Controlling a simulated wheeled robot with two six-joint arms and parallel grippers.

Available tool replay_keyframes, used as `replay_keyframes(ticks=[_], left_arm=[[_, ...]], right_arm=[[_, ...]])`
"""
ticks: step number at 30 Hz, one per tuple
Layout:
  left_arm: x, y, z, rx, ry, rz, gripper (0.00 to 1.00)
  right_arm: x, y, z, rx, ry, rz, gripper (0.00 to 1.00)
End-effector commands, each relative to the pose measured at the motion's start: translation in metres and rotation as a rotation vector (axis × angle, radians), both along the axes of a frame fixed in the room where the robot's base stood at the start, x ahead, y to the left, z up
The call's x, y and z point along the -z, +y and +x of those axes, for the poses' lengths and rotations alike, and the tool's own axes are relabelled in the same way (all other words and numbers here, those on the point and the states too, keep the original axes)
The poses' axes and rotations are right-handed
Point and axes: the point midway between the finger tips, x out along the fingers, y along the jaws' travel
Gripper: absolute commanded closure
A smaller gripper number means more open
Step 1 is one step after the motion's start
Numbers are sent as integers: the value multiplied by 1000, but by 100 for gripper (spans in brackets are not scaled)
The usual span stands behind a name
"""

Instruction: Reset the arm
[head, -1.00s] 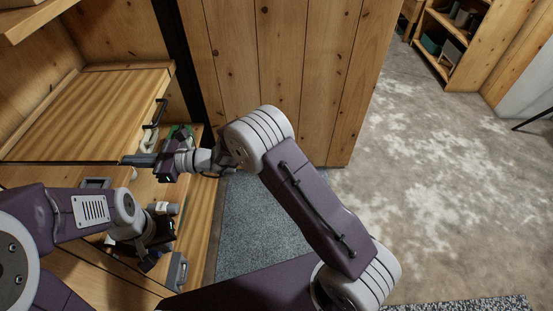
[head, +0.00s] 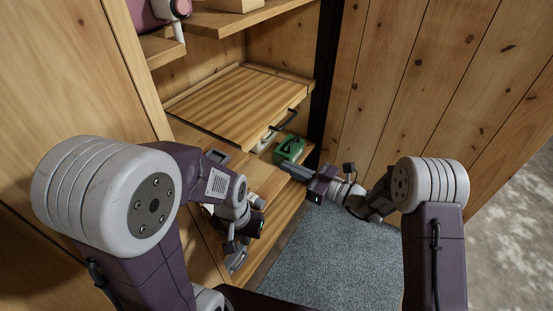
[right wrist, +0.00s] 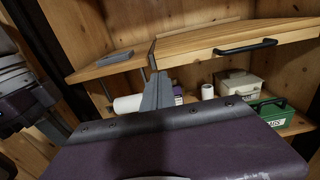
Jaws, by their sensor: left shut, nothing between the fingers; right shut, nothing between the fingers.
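My right gripper (head: 295,171) reaches in from the right in the head view, in front of the wooden cabinet. Its fingers are shut with nothing between them; they also show shut in the right wrist view (right wrist: 157,92). My left gripper (head: 232,243) is low at the left, close over the cabinet's lower wooden surface, partly hidden by its own wrist. It is shut and empty. My left arm also shows at the left edge of the right wrist view.
A wooden panel with a black handle (head: 285,123) juts from the cabinet. Below it are a green case (head: 289,148), a white box (right wrist: 239,86) and a white cup-like cylinder (right wrist: 207,91). A plank wall (head: 400,80) stands right. Grey carpet (head: 320,250) below looks clear.

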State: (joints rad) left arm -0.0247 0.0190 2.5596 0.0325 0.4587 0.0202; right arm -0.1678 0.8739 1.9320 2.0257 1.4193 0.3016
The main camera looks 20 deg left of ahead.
Motion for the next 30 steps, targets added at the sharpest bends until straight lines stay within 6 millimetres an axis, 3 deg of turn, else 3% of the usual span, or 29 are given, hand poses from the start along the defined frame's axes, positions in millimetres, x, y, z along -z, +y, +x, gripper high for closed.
replay_keyframes(ticks=[11,14,16,18,20,23,25,27,30], left_arm=[[-1,0,0,0,0,0,100],[-1,0,0,0,0,0,100],[-1,0,0,0,1,0,100],[-1,0,0,0,1,0,100],[-1,0,0,0,0,0,100],[0,0,0,0,0,0,100],[0,0,0,0,0,0,100],[0,0,0,0,0,0,100],[0,0,0,0,0,0,100]], right_arm=[[0,-6,-1,2,0,0,100],[-23,-11,5,15,-50,7,100],[-58,-18,6,24,-116,13,100],[-82,-20,-20,-47,-177,-37,100],[-81,-24,-57,-151,-223,-154,100],[-52,-43,-117,-336,-307,-403,100],[-23,-69,-155,-471,-378,-597,100],[6,-104,-186,-609,-459,-788,100],[39,-159,-213,-798,-588,-1035,100]])
